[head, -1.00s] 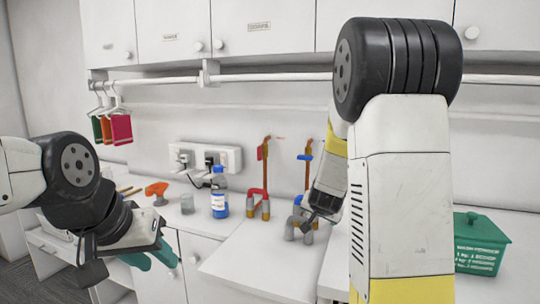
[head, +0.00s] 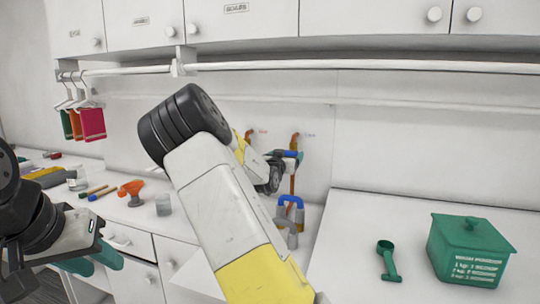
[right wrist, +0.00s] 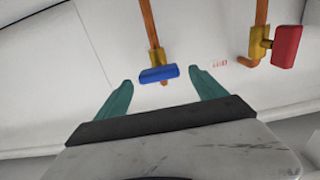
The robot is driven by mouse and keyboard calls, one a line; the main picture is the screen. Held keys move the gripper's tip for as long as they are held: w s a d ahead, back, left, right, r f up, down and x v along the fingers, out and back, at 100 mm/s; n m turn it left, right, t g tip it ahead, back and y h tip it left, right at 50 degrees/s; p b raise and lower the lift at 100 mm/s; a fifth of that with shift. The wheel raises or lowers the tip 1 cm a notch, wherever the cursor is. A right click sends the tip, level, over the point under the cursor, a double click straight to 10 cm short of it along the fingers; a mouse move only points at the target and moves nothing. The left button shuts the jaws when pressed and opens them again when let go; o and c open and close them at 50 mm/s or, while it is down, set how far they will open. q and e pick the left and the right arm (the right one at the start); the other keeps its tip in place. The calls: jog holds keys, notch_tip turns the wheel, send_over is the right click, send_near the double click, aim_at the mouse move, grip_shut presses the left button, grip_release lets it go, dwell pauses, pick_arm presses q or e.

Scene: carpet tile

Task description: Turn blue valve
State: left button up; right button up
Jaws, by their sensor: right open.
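The blue valve handle (right wrist: 158,74) sits on an orange pipe with a yellow fitting in the right wrist view. It lies between the tips of my right gripper's teal fingers (right wrist: 163,92), which are apart and do not appear to touch it. In the head view, the blue valve (head: 291,154) shows at the end of my right gripper (head: 285,160), partly covered by it. My left gripper (head: 95,262) is at the lower left, away from the valve, its teal fingers apart and empty.
A red valve (right wrist: 287,46) sits on the neighbouring pipe; my right arm hides it in the head view. A green box (head: 470,250) and green scoop (head: 388,260) lie on the right counter. An orange trigger-shaped object (head: 132,190) and clear cup (head: 163,204) stand left.

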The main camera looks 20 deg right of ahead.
jog(key=shift+x, duration=0.9)
jog(key=c, duration=1.4)
jog(key=shift+o, duration=0.2)
